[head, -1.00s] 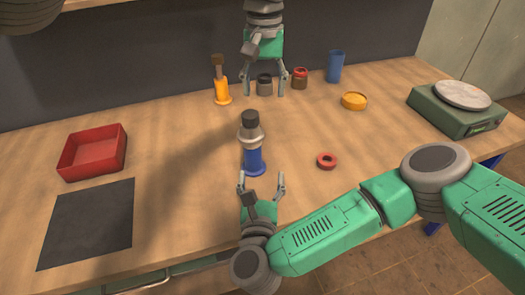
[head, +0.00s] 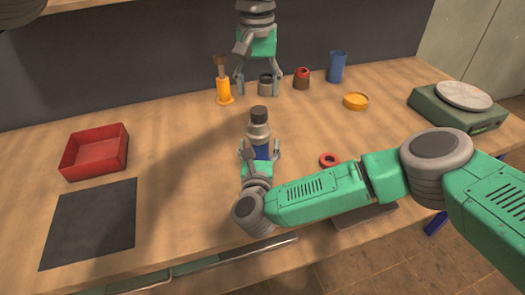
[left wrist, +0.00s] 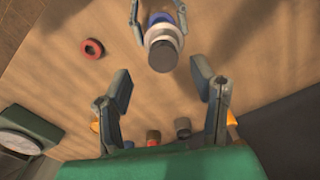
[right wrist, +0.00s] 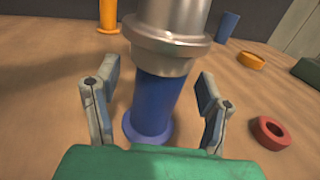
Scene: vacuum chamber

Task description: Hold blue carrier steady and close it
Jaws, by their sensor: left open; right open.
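The blue carrier (head: 261,152) stands upright on the table, with a silver metal section (head: 259,131) and a dark cap (head: 258,114) on top. In the right wrist view its blue body (right wrist: 152,105) and flared foot show. My right gripper (head: 260,155) is open, its fingers on either side of the blue body; gaps show beside it. My left gripper (head: 257,90) is open and points down farther back, apart from the carrier. In the left wrist view the carrier's capped top (left wrist: 162,50) lies beyond my left fingertips (left wrist: 163,82).
A grey jar (head: 265,86) is by my left fingers. An orange holder (head: 223,90), red-topped jar (head: 302,78), blue cup (head: 337,67) and yellow lid (head: 355,101) stand behind. A red ring (head: 329,160) lies right. A red tray (head: 95,155) and dark mat (head: 88,225) are left; a scale (head: 460,108) is far right.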

